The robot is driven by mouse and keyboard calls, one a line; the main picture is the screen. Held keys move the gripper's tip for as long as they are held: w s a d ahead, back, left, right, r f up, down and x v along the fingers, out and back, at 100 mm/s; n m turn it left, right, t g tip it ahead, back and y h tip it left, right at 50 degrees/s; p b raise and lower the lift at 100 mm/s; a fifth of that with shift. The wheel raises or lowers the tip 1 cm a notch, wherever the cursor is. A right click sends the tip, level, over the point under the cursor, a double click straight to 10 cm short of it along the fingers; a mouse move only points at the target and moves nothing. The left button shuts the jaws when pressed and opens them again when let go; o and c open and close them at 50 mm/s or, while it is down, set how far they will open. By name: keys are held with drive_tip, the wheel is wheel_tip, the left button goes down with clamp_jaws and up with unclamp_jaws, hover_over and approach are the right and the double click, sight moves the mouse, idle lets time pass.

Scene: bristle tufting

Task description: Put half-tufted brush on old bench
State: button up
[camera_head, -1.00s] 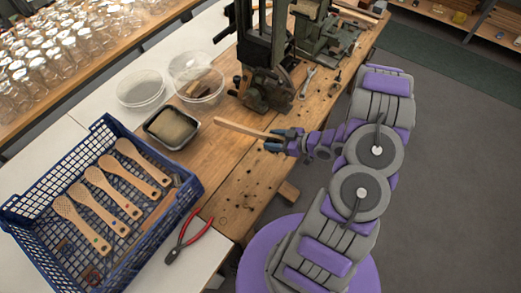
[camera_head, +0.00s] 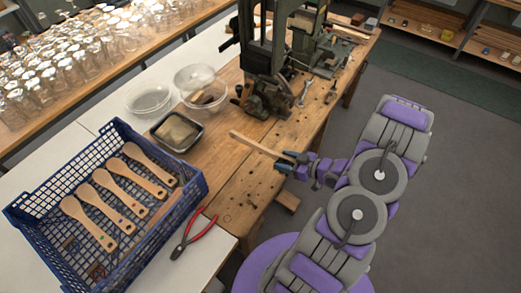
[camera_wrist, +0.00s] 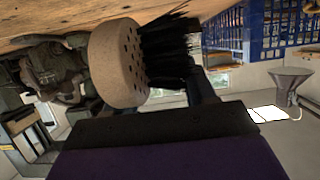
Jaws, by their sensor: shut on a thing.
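My gripper (camera_head: 287,163) is shut on the half-tufted brush (camera_head: 254,143), which shows as a pale wooden strip reaching left from the jaws, over the old bench. In the wrist view the brush (camera_wrist: 117,62) has a rounded wooden head with rows of holes, part of them filled with black bristles. The old bench (camera_head: 232,188) is brown worn wood with small dark holes. The brush is close over its front part; I cannot tell whether it touches the wood.
A blue crate (camera_head: 190,205) with several wooden brushes stands at left. Red-handled pliers (camera_head: 197,232) lie beside it. A black tray (camera_head: 177,132), clear bowls (camera_head: 150,98) and a dark machine (camera_head: 268,97) stand farther back. The bench front is mostly bare.

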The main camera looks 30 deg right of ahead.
drive_tip(key=shift+s+f, duration=0.1)
drive_tip(key=shift+s, duration=0.15)
drive_tip(key=w+d, duration=0.2)
drive_tip(key=w, duration=0.2)
drive_tip(key=w+d+f+b, duration=0.1)
drive_tip(key=w+d, duration=0.2)
drive_tip(key=w, duration=0.2)
drive_tip(key=w+d+b, duration=0.1)
drive_tip(key=w+d, duration=0.1)
drive_tip(key=w, duration=0.3)
drive_tip(key=shift+d+f, duration=0.15)
drive_tip(key=shift+f, duration=0.1)
drive_tip(key=shift+d+f, duration=0.1)
wheel_tip(320, 180, down, 4)
drive_tip(key=shift+r+b, duration=0.2)
drive_tip(key=shift+b, duration=0.55)
drive_tip(key=shift+r, duration=0.1)
drive_tip(key=o, duration=1.1)
